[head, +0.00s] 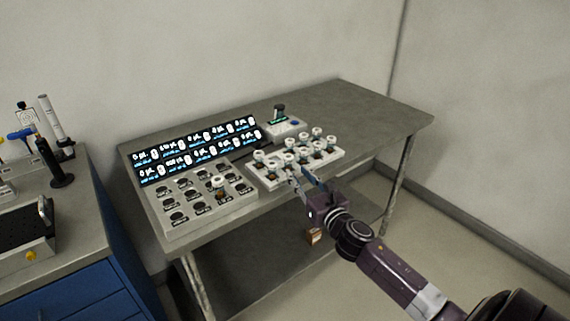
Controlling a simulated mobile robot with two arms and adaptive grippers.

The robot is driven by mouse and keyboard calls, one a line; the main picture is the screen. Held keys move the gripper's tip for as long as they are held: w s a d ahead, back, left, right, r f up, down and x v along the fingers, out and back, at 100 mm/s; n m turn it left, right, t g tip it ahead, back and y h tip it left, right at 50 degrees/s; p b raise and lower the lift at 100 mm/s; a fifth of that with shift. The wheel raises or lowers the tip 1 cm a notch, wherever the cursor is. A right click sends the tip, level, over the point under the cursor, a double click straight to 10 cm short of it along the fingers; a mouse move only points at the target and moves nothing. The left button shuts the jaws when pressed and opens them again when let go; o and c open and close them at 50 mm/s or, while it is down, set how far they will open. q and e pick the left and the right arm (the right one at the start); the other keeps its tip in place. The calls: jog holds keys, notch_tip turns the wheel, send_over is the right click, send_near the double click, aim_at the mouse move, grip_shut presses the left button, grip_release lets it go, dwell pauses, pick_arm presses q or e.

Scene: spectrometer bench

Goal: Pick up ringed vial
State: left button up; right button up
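Several white-capped vials stand upright in a white rack (335,157) on the grey bench. One front vial (275,171) stands left of my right gripper. Another white-capped vial (217,182) stands alone in the grey block with round wells (178,230). The caps are too small for me to tell which vial is ringed. My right gripper (301,176) is at the front edge of the rack, close to the front-row vials. Its two fingers look spread, with no vial visible between them. The fingers partly cover the front of the rack. My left gripper is not in view.
A black display panel (195,150) with lit readouts stands behind the grey block. A small device (284,126) stands behind the rack. The bench (370,110) is bare on the right. A blue cabinet (85,275) with lab tools on top stands at left.

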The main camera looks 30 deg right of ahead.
aim_at(291, 162)
jog(key=shift+w+d+r, duration=0.1)
jog(key=shift+w+r, duration=0.05)
jog(key=shift+w, duration=0.15)
jog(key=shift+w+r, duration=0.1)
jog(key=shift+w, duration=0.55)
jog(key=shift+w+d+r+p, duration=0.15)
jog(key=shift+w+p, duration=0.2)
jog(key=shift+w, duration=0.35)
jog(key=w, duration=0.3)
jog(key=shift+w+d+p, duration=0.15)
jog(key=shift+d+p, duration=0.1)
jog(key=shift+p, duration=0.1)
jog(key=shift+w, duration=0.5)
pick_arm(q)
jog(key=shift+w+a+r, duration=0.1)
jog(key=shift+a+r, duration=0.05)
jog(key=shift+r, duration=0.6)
pick_arm(e)
jog(key=shift+c, duration=0.5)
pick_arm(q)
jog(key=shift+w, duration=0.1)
pick_arm(e)
grip_shut()
